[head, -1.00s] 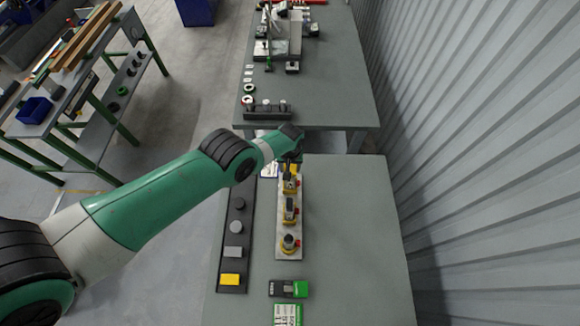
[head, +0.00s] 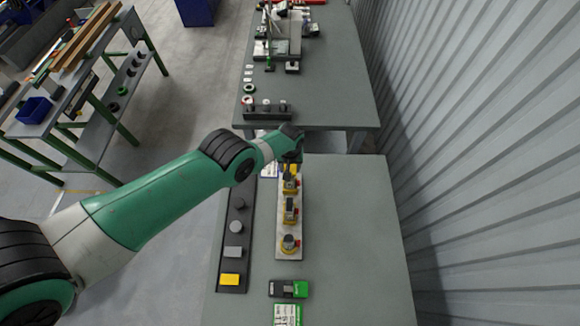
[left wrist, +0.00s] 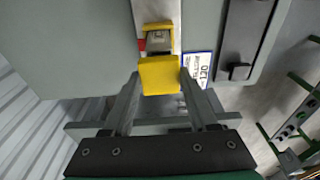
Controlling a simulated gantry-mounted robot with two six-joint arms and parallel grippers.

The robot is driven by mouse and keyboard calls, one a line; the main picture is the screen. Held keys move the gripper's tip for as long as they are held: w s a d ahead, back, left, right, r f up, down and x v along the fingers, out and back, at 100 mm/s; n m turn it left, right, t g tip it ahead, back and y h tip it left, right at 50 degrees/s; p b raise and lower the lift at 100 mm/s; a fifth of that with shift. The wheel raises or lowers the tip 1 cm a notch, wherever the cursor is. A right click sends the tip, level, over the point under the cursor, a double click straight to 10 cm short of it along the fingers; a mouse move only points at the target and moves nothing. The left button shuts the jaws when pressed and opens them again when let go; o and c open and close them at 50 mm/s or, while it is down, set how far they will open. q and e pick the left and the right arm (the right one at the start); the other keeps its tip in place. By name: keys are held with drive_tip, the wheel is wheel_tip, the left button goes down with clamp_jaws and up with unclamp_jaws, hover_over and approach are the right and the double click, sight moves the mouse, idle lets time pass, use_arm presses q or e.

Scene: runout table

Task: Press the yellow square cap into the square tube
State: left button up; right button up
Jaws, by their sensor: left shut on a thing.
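A yellow square cap (left wrist: 159,76) sits between the fingers of my left gripper (left wrist: 159,80), which is shut on it in the left wrist view. Just beyond the cap is a square grey tube end (left wrist: 158,44) in a yellow clamp with a red part beside it. The cap partly overlaps this clamp in the picture, and I cannot tell whether cap and tube touch. In the head view, my left gripper (head: 290,157) is over the far end of the pale fixture plate (head: 288,227); its fingers are mostly hidden. My right gripper is not in view.
The plate carries several yellow clamps with red knobs. Left of it is a dark strip (head: 231,265) with grey pieces and another yellow block (head: 230,280). A green and black device (head: 288,289) lies near the front. The table's right side (head: 350,240) is clear.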

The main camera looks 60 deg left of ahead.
use_arm(q)
drive_tip(key=shift+f+b, duration=0.65)
drive_tip(key=shift+f, duration=0.1)
drive_tip(key=shift+r+p, duration=0.5)
drive_tip(key=shift+r, duration=0.05)
drive_tip(key=shift+f+b, duration=0.6)
drive_tip(key=shift+f, duration=0.05)
idle(1.0)
drive_tip(key=o, duration=1.4)
drive_tip(key=shift+r, duration=0.1)
drive_tip(key=r+p, duration=0.5)
drive_tip(key=d+r+p, duration=0.1)
drive_tip(key=r+p, duration=0.1)
drive_tip(key=shift+s+r+p, duration=0.2)
drive_tip(key=shift+p, duration=0.15)
drive_tip(key=shift+s+a+r, duration=0.1)
